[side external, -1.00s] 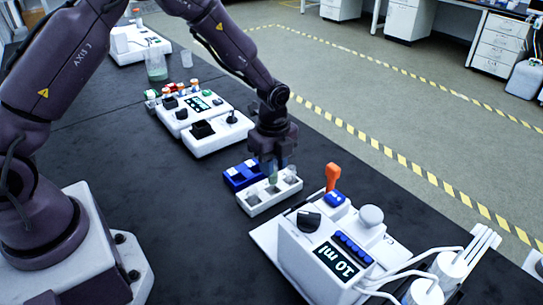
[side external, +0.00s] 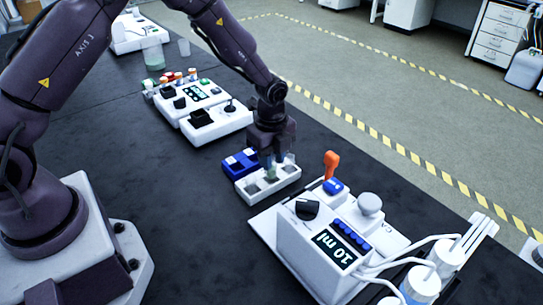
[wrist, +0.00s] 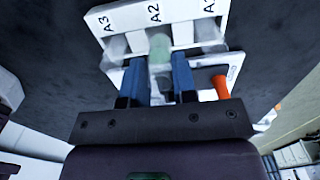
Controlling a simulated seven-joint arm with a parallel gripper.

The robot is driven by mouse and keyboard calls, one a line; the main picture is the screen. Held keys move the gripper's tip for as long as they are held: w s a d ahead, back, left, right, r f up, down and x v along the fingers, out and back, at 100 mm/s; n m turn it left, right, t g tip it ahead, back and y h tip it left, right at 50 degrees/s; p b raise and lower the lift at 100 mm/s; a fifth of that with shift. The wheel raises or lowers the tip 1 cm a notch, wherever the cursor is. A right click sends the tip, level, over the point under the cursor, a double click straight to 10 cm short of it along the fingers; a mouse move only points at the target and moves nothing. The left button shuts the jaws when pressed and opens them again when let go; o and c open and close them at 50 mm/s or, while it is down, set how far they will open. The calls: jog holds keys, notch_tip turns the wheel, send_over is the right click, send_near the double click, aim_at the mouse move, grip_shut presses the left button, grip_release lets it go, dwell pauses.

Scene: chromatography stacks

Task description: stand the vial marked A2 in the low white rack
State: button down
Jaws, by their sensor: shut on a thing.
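The low white rack (side external: 285,181) stands on the dark bench; its slots are labelled A3, A2 and a third partly cut off in the wrist view (wrist: 120,14). My gripper (side external: 270,160) points down over the rack's middle. Its blue fingers (wrist: 156,82) are shut on a pale green translucent vial (wrist: 159,46), which is at the middle slot, beside the A2 label. The vial also shows dimly under the fingers in the side view (side external: 270,172). I cannot tell whether its base touches the slot floor. No mark on the vial itself is readable.
A blue block (side external: 236,166) sits close behind the rack. A white console (side external: 205,118) and a beaker (side external: 154,58) stand farther back. The front bench is clear.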

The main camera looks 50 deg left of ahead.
jog(key=shift+f, duration=1.4)
jog(key=c, duration=0.8)
grip_release()
jog(key=shift+c, duration=0.2)
jog(key=shift+r, duration=0.1)
jog(key=shift+r, duration=3.95)
